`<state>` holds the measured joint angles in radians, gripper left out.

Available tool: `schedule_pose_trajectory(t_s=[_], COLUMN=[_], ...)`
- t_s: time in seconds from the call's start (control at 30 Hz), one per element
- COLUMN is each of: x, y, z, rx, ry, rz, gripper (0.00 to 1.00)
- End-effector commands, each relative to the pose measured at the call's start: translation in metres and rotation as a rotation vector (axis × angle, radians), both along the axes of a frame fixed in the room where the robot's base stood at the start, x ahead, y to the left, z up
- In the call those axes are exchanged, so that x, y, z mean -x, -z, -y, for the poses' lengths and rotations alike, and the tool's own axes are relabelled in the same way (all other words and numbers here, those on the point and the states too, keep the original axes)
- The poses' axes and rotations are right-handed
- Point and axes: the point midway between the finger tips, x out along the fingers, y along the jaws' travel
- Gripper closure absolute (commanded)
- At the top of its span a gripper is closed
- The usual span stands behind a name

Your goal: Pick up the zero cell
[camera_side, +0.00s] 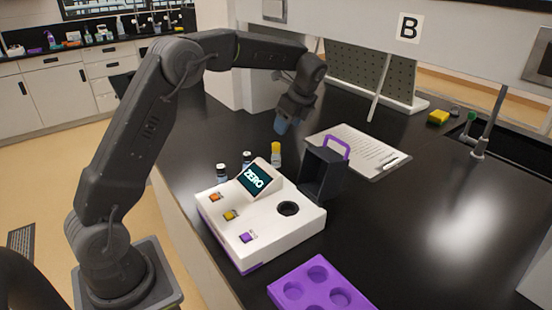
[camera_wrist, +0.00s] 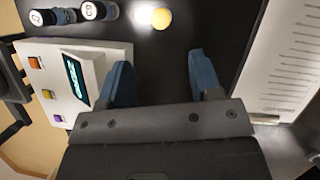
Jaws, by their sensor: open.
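A clear vial with a yellow cap (camera_side: 276,154) stands upright on the black bench behind the white meter; its cap also shows at the top of the wrist view (camera_wrist: 161,18). No label naming it the zero cell is readable. Two small dark vials, one on the left (camera_side: 221,172) and one nearer the yellow cap (camera_side: 247,158), stand beside it. The white meter (camera_side: 262,222) shows ZERO on its screen (camera_side: 256,178) and has an empty round well (camera_side: 288,208).
A dark open box with a purple handle (camera_side: 322,175) stands right of the vials, against the meter. A clipboard (camera_side: 358,148) lies behind it. A purple rack with round holes (camera_side: 320,285) is in front. Bench at right is mostly clear up to the sink (camera_side: 480,145).

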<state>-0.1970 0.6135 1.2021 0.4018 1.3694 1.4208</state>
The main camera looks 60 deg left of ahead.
Motion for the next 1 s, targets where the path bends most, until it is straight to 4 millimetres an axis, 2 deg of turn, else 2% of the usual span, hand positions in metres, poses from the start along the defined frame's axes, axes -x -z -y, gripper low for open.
schedule_pose_trajectory(t_s=[0.1,0.3,0.57,0.8,1.0], x=[0.004,0.006,0.007,0.009,0.01], y=[0.024,0.054,0.071,0.104,0.111], z=[-0.009,-0.021,-0.028,-0.041,-0.045], rx=[0.001,0.001,0.001,0.003,0.001], ry=[-0.003,-0.003,-0.002,-0.004,-0.003], rz=[-0.005,-0.002,0.0,-0.002,0.003], gripper=[0.41,0.41,0.41,0.41,0.41])
